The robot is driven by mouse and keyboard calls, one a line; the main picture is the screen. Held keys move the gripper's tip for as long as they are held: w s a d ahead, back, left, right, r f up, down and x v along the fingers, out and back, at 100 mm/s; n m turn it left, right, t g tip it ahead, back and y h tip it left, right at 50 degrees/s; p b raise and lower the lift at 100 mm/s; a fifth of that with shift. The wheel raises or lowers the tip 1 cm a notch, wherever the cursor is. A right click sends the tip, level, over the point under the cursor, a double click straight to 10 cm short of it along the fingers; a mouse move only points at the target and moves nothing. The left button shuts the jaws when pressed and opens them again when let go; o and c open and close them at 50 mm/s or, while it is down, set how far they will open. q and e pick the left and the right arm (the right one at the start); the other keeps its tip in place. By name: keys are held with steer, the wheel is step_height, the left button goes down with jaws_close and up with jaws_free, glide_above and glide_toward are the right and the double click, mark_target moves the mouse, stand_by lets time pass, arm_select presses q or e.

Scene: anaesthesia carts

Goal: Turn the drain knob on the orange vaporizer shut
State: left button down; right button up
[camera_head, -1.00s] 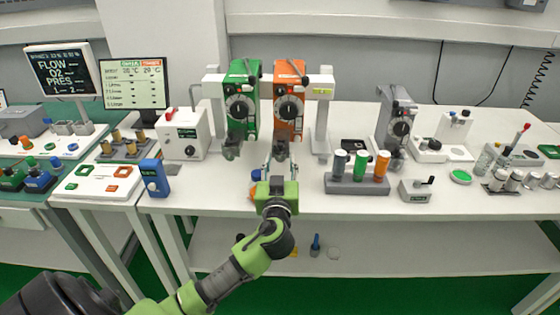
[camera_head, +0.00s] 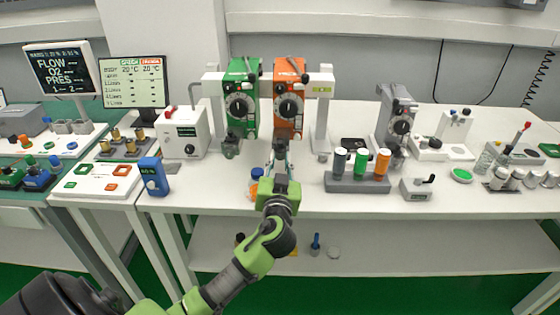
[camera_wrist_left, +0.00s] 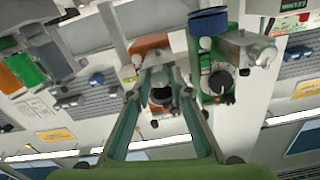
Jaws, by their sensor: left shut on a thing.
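The orange vaporizer (camera_head: 288,70) hangs on the rack in the middle of the bench, right of the green vaporizer (camera_head: 239,84). Its black dial (camera_head: 289,107) faces me. My left gripper (camera_head: 280,152) reaches up from the front to the grey underside of the orange vaporizer. In the left wrist view its two fingers (camera_wrist_left: 161,82) converge on a small dark part under the orange body (camera_wrist_left: 150,43). The gripper is shut on the drain knob, which the fingers largely hide. The knob's exact angle cannot be told. My right gripper is not in view.
A bottle with a blue cap (camera_head: 257,174) stands just left of my gripper. A blue device (camera_head: 153,177) stands at the left. The bench front between the bottle and rack is fairly clear.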

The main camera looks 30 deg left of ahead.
arm_select(q)
steer(key=c, duration=1.8)
jaws_free()
steer(key=v, duration=1.2)
steer(key=shift+f, duration=0.1)
